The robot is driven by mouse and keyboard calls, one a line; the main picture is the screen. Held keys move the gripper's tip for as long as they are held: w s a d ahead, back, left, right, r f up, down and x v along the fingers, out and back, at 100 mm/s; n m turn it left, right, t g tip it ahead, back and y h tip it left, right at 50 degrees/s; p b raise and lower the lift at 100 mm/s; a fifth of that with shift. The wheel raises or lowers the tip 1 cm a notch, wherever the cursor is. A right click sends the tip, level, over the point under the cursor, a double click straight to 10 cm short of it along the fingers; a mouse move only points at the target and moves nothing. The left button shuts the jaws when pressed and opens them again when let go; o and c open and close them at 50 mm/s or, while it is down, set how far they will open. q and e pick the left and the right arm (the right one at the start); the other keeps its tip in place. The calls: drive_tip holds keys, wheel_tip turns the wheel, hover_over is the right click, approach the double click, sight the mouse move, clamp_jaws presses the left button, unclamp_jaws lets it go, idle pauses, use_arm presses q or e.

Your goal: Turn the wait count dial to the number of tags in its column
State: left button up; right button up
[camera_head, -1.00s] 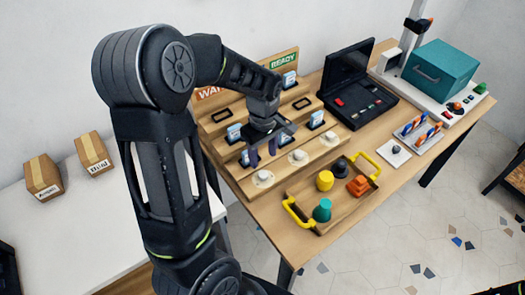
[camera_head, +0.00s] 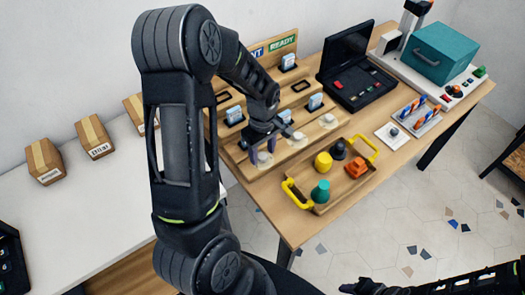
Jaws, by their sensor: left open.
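A stepped wooden rack holds card tags in dark holders, with a row of white round dials along its front step. The leftmost dial (camera_head: 264,159) is at my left gripper (camera_head: 262,150), whose two fingers are apart around or just above it; contact cannot be told. The middle dial (camera_head: 298,137) and right dial (camera_head: 328,121) are clear of it. Tags show at the left (camera_head: 234,114), centre (camera_head: 286,116), right (camera_head: 315,101) and upper right (camera_head: 288,61). My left arm hides the WAIT sign and part of the left column. My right gripper (camera_head: 352,286) is dark at the bottom edge.
A wooden tray (camera_head: 333,195) with yellow handles holds several coloured pieces before the rack. A black open case (camera_head: 356,88) and a teal box (camera_head: 440,62) stand behind to the right. Small cardboard boxes (camera_head: 94,136) sit on the white table at left.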

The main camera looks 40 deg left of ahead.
use_arm(q)
drive_tip(key=shift+f, duration=0.25)
clamp_jaws()
idle(0.4)
